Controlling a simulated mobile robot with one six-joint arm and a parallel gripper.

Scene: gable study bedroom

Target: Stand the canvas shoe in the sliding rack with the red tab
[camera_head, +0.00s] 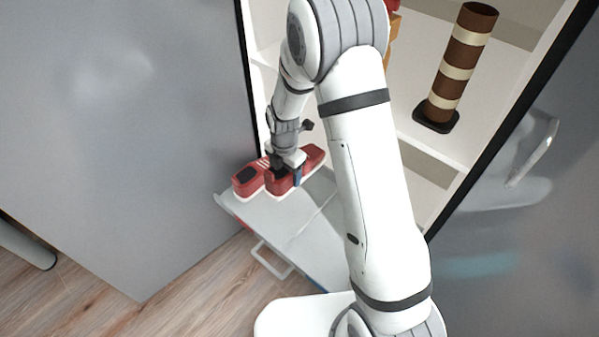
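Two red canvas shoes with white soles are side by side at the pulled-out grey sliding rack (300,225). The left shoe (248,178) is near the rack's left end; the right shoe (312,160) is partly covered by my gripper (286,176). My gripper points down at the right shoe, its fingers at the shoe's opening. Whether the fingers are closed on it, and whether its sole touches the rack, I cannot tell. A small reddish patch, possibly the red tab, shows at the rack's front left edge (241,223). My arm hides the rack's right part.
The rack has a front handle (272,259) and sticks out of an open white cabinet (440,150). Grey doors stand open at left (120,130) and right (540,200). A brown-and-cream striped cylinder (460,65) stands on a shelf. Wooden floor (190,300) is free at lower left.

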